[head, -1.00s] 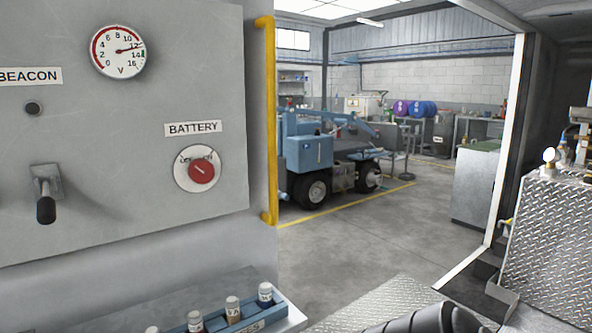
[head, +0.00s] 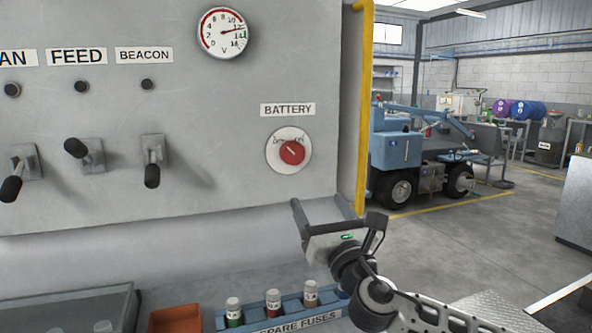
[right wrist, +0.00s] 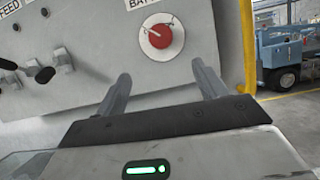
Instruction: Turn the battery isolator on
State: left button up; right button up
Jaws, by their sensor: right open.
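The battery isolator is a red round knob (head: 292,152) on a white dial plate below the BATTERY label (head: 287,110), on the grey panel (head: 200,210). A short mark on the knob slants toward the upper left. In the right wrist view the knob (right wrist: 160,36) sits ahead of and between the two fingers. My right gripper (head: 328,203) is open and empty, below and slightly right of the knob, apart from it. My left gripper is not in view.
Toggle levers (head: 152,172) stick out of the panel at the left. A yellow handrail (head: 365,100) runs along its right edge. Below are a blue spare fuses tray (head: 290,325) and an orange bin (head: 175,320). A voltmeter (head: 223,33) hangs above.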

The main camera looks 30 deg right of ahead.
aim_at(295, 154)
jog(key=p+x, duration=0.1)
jog(key=x, duration=0.4)
jog(key=p+x, duration=0.1)
jog(key=x, duration=0.4)
jog(key=r+x, duration=0.1)
jog(key=x, duration=0.5)
jog(key=shift+s+d+p, duration=0.1)
jog(key=shift+s+p, duration=0.1)
jog(key=shift+p, duration=0.2)
jog(key=c, duration=1)
